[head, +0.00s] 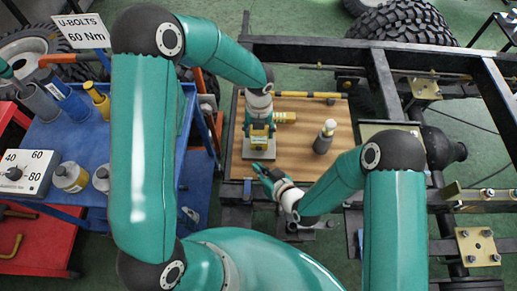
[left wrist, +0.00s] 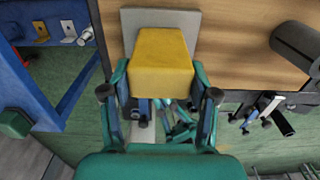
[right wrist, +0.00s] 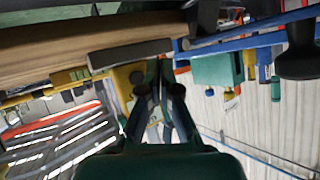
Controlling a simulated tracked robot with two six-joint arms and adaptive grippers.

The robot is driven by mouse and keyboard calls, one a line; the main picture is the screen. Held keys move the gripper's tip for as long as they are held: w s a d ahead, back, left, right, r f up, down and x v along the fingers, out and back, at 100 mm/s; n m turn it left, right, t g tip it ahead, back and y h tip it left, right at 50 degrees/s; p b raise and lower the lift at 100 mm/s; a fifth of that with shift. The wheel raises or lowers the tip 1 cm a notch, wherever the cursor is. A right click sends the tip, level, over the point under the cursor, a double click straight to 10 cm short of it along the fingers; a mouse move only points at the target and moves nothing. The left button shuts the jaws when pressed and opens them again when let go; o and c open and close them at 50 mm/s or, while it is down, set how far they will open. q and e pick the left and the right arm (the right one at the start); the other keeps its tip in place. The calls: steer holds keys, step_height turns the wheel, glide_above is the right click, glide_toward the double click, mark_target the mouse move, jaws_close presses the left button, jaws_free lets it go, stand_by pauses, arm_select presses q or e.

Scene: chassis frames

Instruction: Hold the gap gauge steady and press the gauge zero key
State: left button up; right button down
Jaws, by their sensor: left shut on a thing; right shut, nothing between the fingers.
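The yellow gap gauge (head: 259,141) stands on a grey plate (head: 250,154) on the wooden board. My left gripper (head: 260,128) is shut around it from above. In the left wrist view the gauge (left wrist: 160,62) fills the space between the fingers, over the grey plate (left wrist: 135,20). My right gripper (head: 262,170) is shut and empty near the plate's front edge, low and close to the gauge. In the right wrist view, which looks inverted, its closed fingertips (right wrist: 158,90) point towards a yellow part, probably the gauge (right wrist: 127,78). I cannot make out the zero key.
A dark grey cylinder with a pale top (head: 325,136) stands on the board (head: 300,155) right of the gauge. A yellow-and-black bar (head: 310,95) lies along the back. A blue cart (head: 100,130) is at left, chassis rails (head: 380,75) at right.

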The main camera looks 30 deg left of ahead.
steer(key=shift+w+a, duration=0.35)
steer(key=shift+w, duration=0.3)
steer(key=shift+w+a, duration=0.3)
steer(key=shift+w, duration=0.35)
stand_by(0.5)
steer(key=shift+w+a+r, duration=0.1)
steer(key=shift+w+a, duration=0.05)
steer(key=shift+w, duration=0.15)
steer(key=shift+w+a, duration=0.25)
steer(key=shift+w, duration=0.3)
stand_by(0.9)
steer(key=shift+s, duration=0.1)
steer(key=shift+s+d, duration=0.45)
steer(key=shift+s, duration=0.35)
steer(key=shift+s+d, duration=0.35)
steer(key=shift+s, duration=0.4)
steer(key=shift+s+d, duration=0.35)
steer(key=shift+s, duration=0.45)
steer(key=shift+s+d, duration=0.35)
steer(key=shift+s, duration=0.4)
